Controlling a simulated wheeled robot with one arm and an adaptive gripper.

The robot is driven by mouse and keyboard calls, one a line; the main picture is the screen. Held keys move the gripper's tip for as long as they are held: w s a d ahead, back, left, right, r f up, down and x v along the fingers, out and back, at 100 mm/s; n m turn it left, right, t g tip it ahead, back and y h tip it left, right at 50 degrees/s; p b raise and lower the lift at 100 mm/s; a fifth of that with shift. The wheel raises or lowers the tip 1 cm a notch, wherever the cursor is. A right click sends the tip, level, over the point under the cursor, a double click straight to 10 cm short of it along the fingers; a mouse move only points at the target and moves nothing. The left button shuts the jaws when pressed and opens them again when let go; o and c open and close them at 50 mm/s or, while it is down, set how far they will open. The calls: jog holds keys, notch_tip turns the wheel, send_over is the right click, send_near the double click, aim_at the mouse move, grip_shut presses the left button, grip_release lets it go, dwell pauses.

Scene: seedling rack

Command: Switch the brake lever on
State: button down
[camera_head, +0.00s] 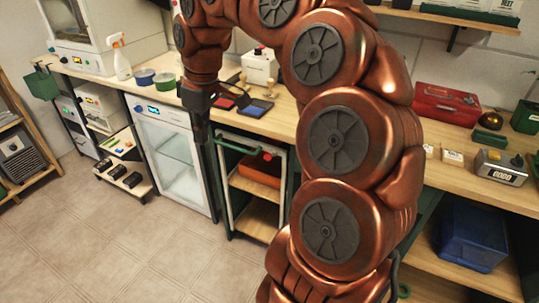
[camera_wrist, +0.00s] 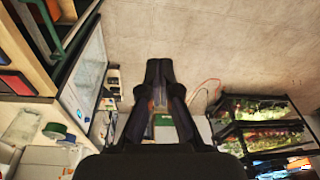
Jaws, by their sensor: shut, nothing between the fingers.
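A rack with a pale and green frame (camera_head: 284,200) and wooden shelves stands under the counter in the head view. A green bar (camera_head: 235,146) runs along its top front, with a small red knob (camera_head: 267,156) at its right; I cannot tell whether this is the brake lever. My gripper (camera_head: 201,138) points down in front of the counter edge, left of the rack and apart from the red knob. In the wrist view its fingers (camera_wrist: 158,68) are shut with nothing between them. The knob is not recognisable in the wrist view.
A glass-door fridge (camera_head: 175,160) stands left of the rack. The wooden counter (camera_head: 290,115) above holds a red and a blue flat item, bowls (camera_head: 144,76) and a spray bottle (camera_head: 121,62). The tiled floor (camera_head: 110,230) in front is clear. A plant shelf (camera_wrist: 265,130) shows at right in the wrist view.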

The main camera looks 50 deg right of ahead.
jog(key=w+d+f+b, duration=0.1)
jog(key=w+d, duration=0.2)
jog(key=d, duration=0.4)
jog(key=m+b, duration=0.2)
jog(key=b, duration=0.2)
send_over(269, 155)
jog(key=s+d, duration=0.1)
jog(key=s, duration=0.2)
notch_tip(269, 155, down, 7)
jog(key=shift+r+t+h, duration=0.2)
jog(key=shift+t+h, duration=0.1)
jog(key=shift+t, duration=0.1)
jog(key=shift+w+f, duration=0.1)
jog(key=w+f, duration=0.1)
jog(key=f, duration=0.8)
jog(key=w+f, duration=0.1)
jog(key=f, duration=0.3)
jog(key=shift+w+a+f, duration=0.25)
jog(key=shift+w+a, duration=0.05)
jog(key=shift+a, duration=0.05)
jog(key=shift+a, duration=0.1)
jog(key=shift+f, duration=0.2)
